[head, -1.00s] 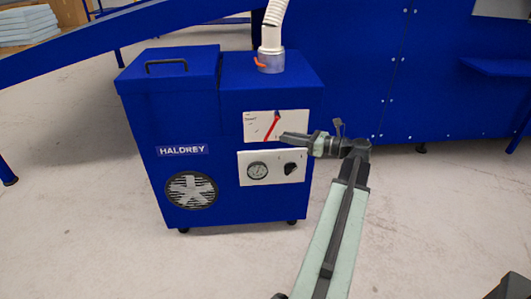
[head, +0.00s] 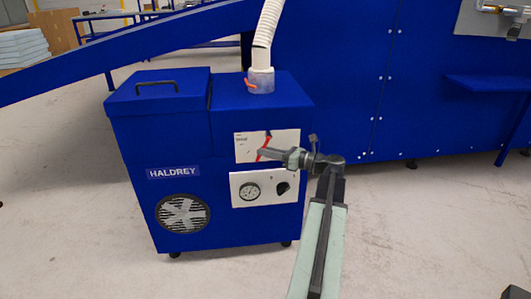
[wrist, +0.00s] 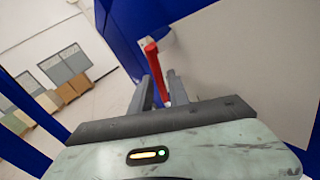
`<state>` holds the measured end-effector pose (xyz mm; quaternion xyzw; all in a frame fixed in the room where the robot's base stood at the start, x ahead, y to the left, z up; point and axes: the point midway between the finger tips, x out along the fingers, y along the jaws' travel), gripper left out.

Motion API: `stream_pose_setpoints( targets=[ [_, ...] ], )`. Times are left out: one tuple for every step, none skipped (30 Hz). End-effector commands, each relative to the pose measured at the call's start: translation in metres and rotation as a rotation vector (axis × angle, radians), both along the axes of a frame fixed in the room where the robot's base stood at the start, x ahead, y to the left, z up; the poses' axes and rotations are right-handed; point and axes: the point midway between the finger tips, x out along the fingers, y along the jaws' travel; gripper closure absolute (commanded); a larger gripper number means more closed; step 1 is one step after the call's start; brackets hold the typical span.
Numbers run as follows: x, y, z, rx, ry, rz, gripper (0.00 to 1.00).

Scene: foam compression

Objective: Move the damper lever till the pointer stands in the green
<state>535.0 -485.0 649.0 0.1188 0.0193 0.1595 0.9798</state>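The damper lever looks to be the red bar (head: 267,141) on the upper white panel (head: 284,146) of the blue HALDREY cabinet; it leans with its top to the right. My gripper (head: 261,153) is at this bar, its fingers crossing in front of the lower part. In the wrist view the red bar (wrist: 153,62) rises close beside and between my grey fingers (wrist: 150,97). I cannot tell whether they grip it. A round dial (head: 249,191) sits on the lower panel; its pointer and any green zone are too small to read.
A black knob (head: 282,188) is right of the dial. An orange tab (head: 250,86) sits on the clear collar below the white hose (head: 266,35). A blue sloping beam (head: 130,38) runs behind the cabinet. The floor (head: 420,225) at right is clear.

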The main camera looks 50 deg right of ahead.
Motion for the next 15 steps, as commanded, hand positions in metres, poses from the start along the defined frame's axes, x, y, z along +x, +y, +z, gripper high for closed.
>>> stream_pose_setpoints(
  targets=[
    [0.0001,0.0001,-0.0001,0.0,0.0,0.0,0.79],
    [0.0001,0.0001,-0.0001,0.0,0.0,0.0,0.82],
    [0.0,0.0002,0.0,0.0,0.0,0.001,0.93],
    [0.0001,0.0003,0.0,0.0,0.0,0.001,1.0],
    [0.0001,0.0003,0.0,0.0,0.0,0.001,1.0],
    [0.0002,0.0004,0.0,0.0,0.0,0.001,1.0],
    [0.0002,0.0004,0.0,0.0,0.0,0.001,1.0],
    [0.0002,0.0004,0.0,0.0,0.0,0.001,1.0],
    [0.0003,0.0004,-0.0001,0.0,0.0,0.001,1.0],
    [0.0002,0.0005,-0.0001,0.0,0.0,0.001,1.0],
    [0.0003,0.0006,-0.0001,0.0,0.0,0.001,1.0],
    [0.0003,0.0006,-0.0001,0.0,0.001,0.001,1.0],
    [0.0003,0.0006,-0.0001,0.0,0.001,0.001,1.0],
    [0.0004,0.0006,-0.0001,0.0,0.001,0.001,1.0],
    [0.0004,0.0007,-0.0001,0.0,0.001,0.001,1.0]
  ],
)
